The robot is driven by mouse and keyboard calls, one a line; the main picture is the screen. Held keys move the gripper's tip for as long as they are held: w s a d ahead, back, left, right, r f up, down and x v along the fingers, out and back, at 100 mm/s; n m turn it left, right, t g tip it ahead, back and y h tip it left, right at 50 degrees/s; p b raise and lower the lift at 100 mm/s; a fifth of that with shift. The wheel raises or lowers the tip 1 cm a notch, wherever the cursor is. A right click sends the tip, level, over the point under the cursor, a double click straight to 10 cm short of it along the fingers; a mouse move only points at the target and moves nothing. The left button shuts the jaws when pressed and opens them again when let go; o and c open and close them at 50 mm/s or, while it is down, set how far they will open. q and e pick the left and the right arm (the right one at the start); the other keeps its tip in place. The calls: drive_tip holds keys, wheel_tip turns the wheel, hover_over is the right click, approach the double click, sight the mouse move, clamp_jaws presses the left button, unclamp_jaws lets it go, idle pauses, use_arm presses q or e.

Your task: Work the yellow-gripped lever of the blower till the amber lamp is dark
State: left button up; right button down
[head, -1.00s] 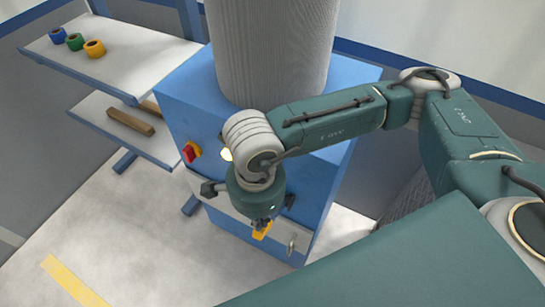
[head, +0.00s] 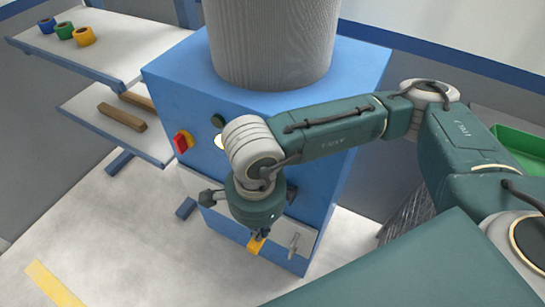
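The blower is a blue cabinet (head: 300,75) with a thick grey cylinder on top. The amber lamp (head: 219,141) on its front looks lit, pale and bright, and my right arm partly covers it. The lever's yellow grip (head: 256,245) shows low on the front, just below my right gripper (head: 259,237). The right gripper points down at the grip, with its fingertips at or touching the grip's upper end. The wrist hides most of the fingers and the rest of the lever, so I cannot tell if they are closed on it. My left gripper is out of view.
A red switch (head: 183,141) and a green button (head: 218,120) are on the cabinet's front. A small metal lever (head: 294,243) stands right of the yellow grip. Shelves (head: 100,46) at left hold coloured rings and wooden bars. A green tray (head: 520,150) is at right.

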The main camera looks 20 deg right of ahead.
drive_tip(key=shift+w+f+b, duration=0.15)
drive_tip(key=shift+f+b, duration=0.3)
drive_tip(key=shift+f, duration=0.4)
drive_tip(key=shift+r+p, duration=0.3)
wheel_tip(320, 180, up, 5)
drive_tip(key=shift+f+p, duration=0.1)
drive_tip(key=shift+p, duration=1.1)
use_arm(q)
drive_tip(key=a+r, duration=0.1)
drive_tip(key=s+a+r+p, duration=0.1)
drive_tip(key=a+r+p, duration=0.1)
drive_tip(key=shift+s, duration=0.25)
use_arm(e)
wheel_tip(320, 180, up, 5)
drive_tip(key=shift+r, duration=0.15)
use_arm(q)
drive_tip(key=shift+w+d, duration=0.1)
